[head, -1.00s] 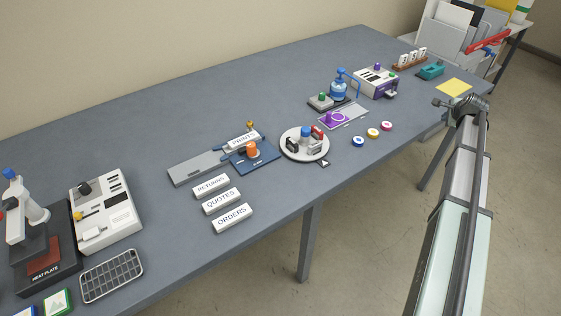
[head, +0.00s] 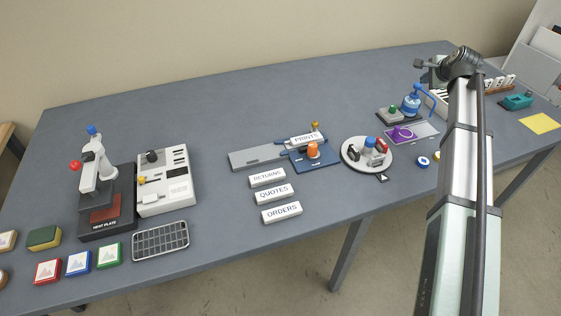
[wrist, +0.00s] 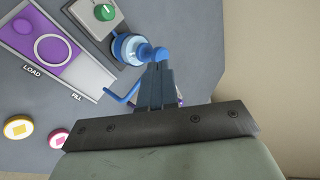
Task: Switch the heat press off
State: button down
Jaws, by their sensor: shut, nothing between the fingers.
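The heat press (head: 95,172) stands at the left of the bench in the head view. It is dark, with a white arm, a red knob, a blue top and a plate marked HEAT PLATE. A white control box (head: 165,195) stands right beside it, with a black knob (head: 153,156) and a small yellow switch (head: 143,180). The setting of these controls is too small to tell. My gripper (wrist: 155,70) is shut and empty in the wrist view, by the blue pump bottle, far to the right of the press. I cannot tell whether it touches the bottle.
The blue pump bottle (wrist: 128,48) and purple LOAD pad (wrist: 25,45) lie below my gripper. Between there and the press are a round white tray (head: 346,160), a blue board (head: 325,164) and label blocks (head: 275,192). A grey grid tray (head: 160,241) lies before the control box.

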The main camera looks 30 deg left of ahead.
jog(key=s+a+n+g, duration=0.2)
jog(key=s+a+n, duration=0.2)
jog(key=s+a, duration=0.75)
jog(key=s+a+n+g, duration=0.1)
jog(key=s+a+n, duration=0.45)
jog(key=a, duration=1.05)
jog(key=s+a+n+g, duration=0.2)
jog(key=s+a, duration=0.9)
jog(key=a, duration=0.3)
jog(key=r+n+g+h, duration=0.1)
jog(key=r+n+h, duration=0.1)
jog(key=n, duration=0.9)
send_over(154, 195)
jog(key=s+d, duration=0.3)
jog(key=shift+w+a+f+m, duration=0.1)
jog(key=shift+f+m, duration=0.05)
jog(key=shift+m, duration=0.1)
jog(key=shift+g, duration=0.3)
jog(key=x, duration=1.2)
jog(key=shift+f, duration=1.05)
